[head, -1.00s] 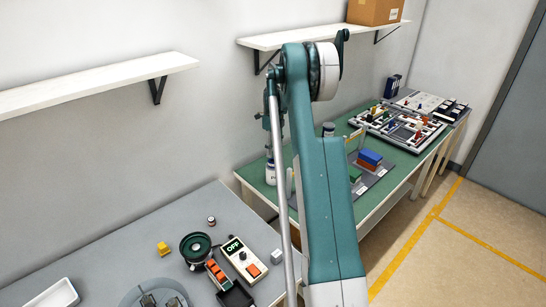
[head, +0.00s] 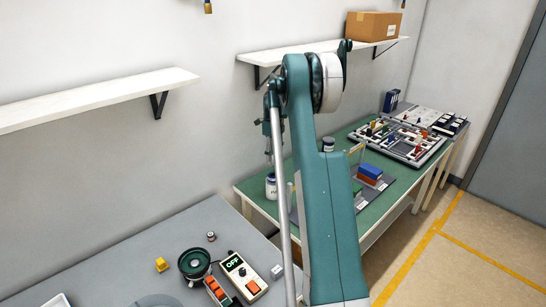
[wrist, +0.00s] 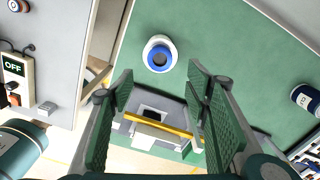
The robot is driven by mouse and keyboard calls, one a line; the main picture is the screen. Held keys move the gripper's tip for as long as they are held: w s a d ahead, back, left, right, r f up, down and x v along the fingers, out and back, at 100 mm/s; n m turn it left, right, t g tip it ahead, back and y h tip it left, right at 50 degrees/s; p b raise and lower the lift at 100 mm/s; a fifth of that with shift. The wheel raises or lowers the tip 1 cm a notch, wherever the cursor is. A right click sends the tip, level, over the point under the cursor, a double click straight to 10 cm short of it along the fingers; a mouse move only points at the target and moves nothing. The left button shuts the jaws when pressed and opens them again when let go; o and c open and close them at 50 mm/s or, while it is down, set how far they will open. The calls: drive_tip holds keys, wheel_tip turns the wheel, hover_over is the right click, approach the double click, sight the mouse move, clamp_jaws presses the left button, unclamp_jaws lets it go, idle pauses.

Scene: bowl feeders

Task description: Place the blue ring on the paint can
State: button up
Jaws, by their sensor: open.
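The paint can (head: 271,189) is white with a dark label and stands on the green table, left of my arm. The wrist view shows it from above as a pale round can (wrist: 148,62). The blue ring (wrist: 159,47) lies on its top, around a darker centre. Whether it sits fully flat cannot be told. My gripper (wrist: 160,86) is open and empty, its two green-padded fingers apart. In the head view my gripper (head: 271,160) is above the can, with a small gap.
A second labelled can (head: 328,144) stands further back on the green table (head: 245,189). A grey fixture with a yellow bar (wrist: 160,125) and a blue block (head: 369,171) stand right of the paint can. An OFF control box (head: 240,274) is on the grey bench.

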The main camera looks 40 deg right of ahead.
drive_tip(key=shift+r, duration=0.1)
drive_tip(key=s+a+r+n+t, duration=0.1)
drive_tip(key=s+a+r+n, duration=0.1)
drive_tip(key=a+r+n, duration=0.5)
drive_tip(key=s+a+r+h, duration=0.1)
drive_tip(key=s+a+r, duration=0.2)
drive_tip(key=a+r, duration=0.5)
drive_tip(key=s+a+r+n+t, duration=0.15)
drive_tip(key=a+r+n, duration=0.25)
drive_tip(key=a, duration=0.7)
drive_tip(key=s+a+r+n+t, duration=0.1)
drive_tip(key=s+a+r+n, duration=0.25)
drive_tip(key=s+a, duration=0.4)
drive_tip(key=s+a+r+n+t, duration=0.1)
drive_tip(key=s+a+r+n, duration=0.1)
drive_tip(key=s+a+n, duration=0.35)
drive_tip(key=s+a+f+n+t, duration=0.1)
drive_tip(key=s+a+f+n, duration=0.1)
drive_tip(key=s+a, duration=0.4)
drive_tip(key=s+a+f+n, duration=0.3)
drive_tip(key=s+a+n, duration=0.2)
drive_tip(key=s, duration=0.4)
drive_tip(key=s+a+f+n+t+y, duration=0.1)
drive_tip(key=s+a+f+n, duration=0.1)
drive_tip(key=s+a+n, duration=0.2)
drive_tip(key=s+a, duration=0.3)
drive_tip(key=shift+s+f+t, duration=0.15)
drive_tip(key=shift+t, duration=0.2)
